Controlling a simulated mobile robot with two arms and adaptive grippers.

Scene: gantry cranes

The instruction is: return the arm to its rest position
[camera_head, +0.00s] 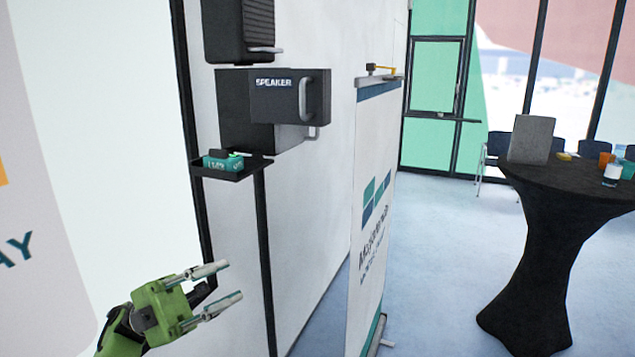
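My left gripper (226,284) shows at the lower left of the head view, on a green arm that comes in from the bottom left. Its two pale fingers are apart and point to the right. I see nothing between them. It is in the air in front of the white wall, below a small black shelf (237,173) and apart from it. My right gripper is not in the picture.
A dark box marked SPEAKER (290,97) with a handle juts from the wall. A teal box (222,163) lies on the shelf. A roll-up banner (370,220) stands right of centre. A black-draped table (550,230) stands at right; blue floor between is clear.

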